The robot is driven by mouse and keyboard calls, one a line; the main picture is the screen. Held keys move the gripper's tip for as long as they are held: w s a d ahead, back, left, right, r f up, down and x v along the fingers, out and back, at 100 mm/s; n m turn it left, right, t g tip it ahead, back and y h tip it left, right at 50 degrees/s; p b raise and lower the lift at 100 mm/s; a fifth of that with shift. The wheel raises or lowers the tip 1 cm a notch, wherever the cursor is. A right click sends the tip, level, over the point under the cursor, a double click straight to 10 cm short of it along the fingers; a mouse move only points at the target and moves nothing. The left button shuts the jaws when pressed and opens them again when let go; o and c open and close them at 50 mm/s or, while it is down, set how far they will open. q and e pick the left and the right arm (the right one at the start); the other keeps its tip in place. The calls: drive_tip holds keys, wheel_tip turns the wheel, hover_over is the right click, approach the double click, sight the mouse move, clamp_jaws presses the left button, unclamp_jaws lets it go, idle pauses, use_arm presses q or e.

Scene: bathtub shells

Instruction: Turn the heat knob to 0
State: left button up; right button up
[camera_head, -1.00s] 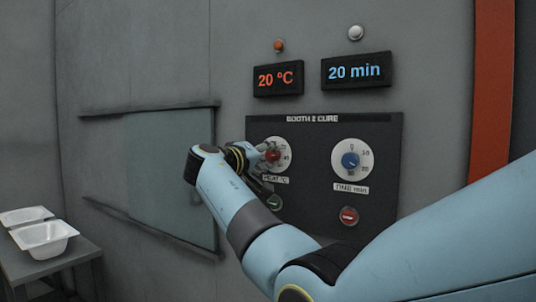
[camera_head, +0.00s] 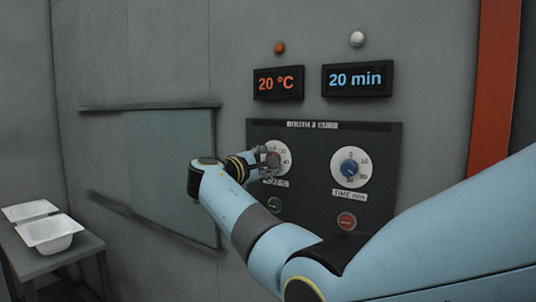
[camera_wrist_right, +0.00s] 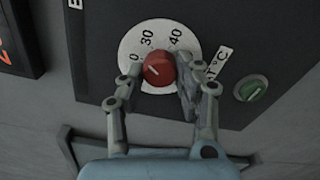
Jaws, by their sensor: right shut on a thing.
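The red heat knob (camera_wrist_right: 158,69) sits on a white dial (camera_wrist_right: 142,36) marked 0, 30 and 40. A short pale line shows on its face; I cannot tell which end is the pointer. My right gripper (camera_wrist_right: 158,80) has a finger at either side of the knob and is shut on it. In the head view my right gripper (camera_head: 268,162) covers much of the white heat dial (camera_head: 285,152). The heat display (camera_head: 278,83) reads 20 °C in orange. My left gripper is out of view.
The blue time knob (camera_head: 349,168) is right of the heat dial, below a 20 min display (camera_head: 357,78). A green button (camera_head: 274,204) and a red button (camera_head: 347,221) lie lower on the dark panel. White tubs (camera_head: 50,232) stand on a table at left.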

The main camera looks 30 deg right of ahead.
drive_tip(key=shift+f+n+p, duration=0.1)
drive_tip(key=shift+n+p, duration=1.85)
drive_tip(key=shift+n, duration=1.35)
drive_tip(key=shift+f, duration=0.1)
drive_tip(key=o, duration=1.1)
drive_tip(key=shift+o, duration=0.2)
drive_tip(key=v, duration=0.7)
drive_tip(key=shift+a, duration=0.35)
drive_tip(key=shift+s, duration=0.1)
